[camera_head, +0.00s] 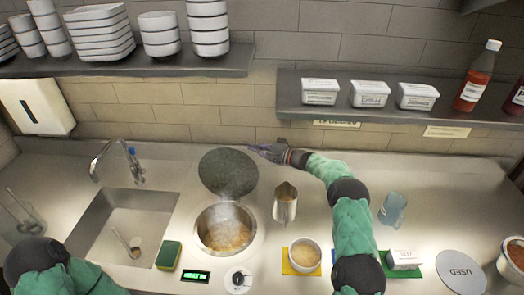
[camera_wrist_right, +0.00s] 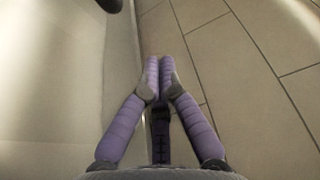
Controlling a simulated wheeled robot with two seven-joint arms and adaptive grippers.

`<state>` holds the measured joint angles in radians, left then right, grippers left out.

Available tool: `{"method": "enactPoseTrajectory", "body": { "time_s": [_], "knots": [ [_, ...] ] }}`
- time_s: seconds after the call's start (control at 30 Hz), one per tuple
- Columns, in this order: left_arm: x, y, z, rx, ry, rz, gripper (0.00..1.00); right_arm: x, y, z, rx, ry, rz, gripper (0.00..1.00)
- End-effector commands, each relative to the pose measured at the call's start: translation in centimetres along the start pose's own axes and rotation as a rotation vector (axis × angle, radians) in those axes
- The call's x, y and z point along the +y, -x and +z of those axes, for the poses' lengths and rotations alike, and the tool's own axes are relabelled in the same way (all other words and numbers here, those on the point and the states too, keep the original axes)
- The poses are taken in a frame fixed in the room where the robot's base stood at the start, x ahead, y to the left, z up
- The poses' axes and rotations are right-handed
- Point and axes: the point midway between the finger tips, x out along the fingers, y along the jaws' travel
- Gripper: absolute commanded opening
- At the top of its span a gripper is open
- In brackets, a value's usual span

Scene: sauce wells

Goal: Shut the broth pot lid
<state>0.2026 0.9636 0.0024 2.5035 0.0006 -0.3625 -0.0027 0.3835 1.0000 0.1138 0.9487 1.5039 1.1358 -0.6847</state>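The broth pot (camera_head: 226,240) is a round well sunk in the steel counter, with steaming yellowish broth inside. Its dark round lid (camera_head: 228,173) stands open, tilted up behind the well. My right gripper (camera_head: 254,147) is beside the lid's upper right edge, close to the back wall. It also shows in the right wrist view (camera_wrist_right: 158,64), where its purple fingers are pressed together with nothing visible between them. A dark rounded piece is partly visible at that view's top left; I cannot tell what it is. My left arm shows at lower left, but its gripper is out of view.
A bowl (camera_head: 305,255) sits on a yellow mat. A sponge (camera_head: 169,255) lies between the sink (camera_head: 150,209) and the well. A shelf (camera_head: 400,112) with tubs and bottles overhangs at right.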

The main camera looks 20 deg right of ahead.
Motion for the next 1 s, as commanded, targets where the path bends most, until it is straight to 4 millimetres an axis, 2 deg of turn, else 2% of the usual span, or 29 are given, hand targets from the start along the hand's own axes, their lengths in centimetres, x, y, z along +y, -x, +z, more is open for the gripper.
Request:
{"method": "enactPoseTrajectory", "body": {
  "time_s": [0.1, 0.3, 0.73, 1.0],
  "knots": [
    [0.0, -0.1, 0.0, 0.000, 0.000, 0.000, 0.40, 0.0, -1.9, 0.1, -0.001, 0.002, -0.001, 0.00],
    [-0.1, -0.1, 0.0, 0.000, 0.000, 0.000, 0.40, 0.0, -4.3, 0.1, 0.000, 0.002, 0.000, 0.00],
    [0.1, 0.2, 0.0, 0.000, 0.000, 0.000, 0.40, -0.1, -2.9, 3.0, 0.001, -0.001, 0.000, 0.00],
    [0.1, 0.2, 0.0, 0.000, 0.000, 0.000, 0.40, 0.0, -2.7, 3.8, 0.002, 0.000, 0.000, 0.00]
  ]
}}
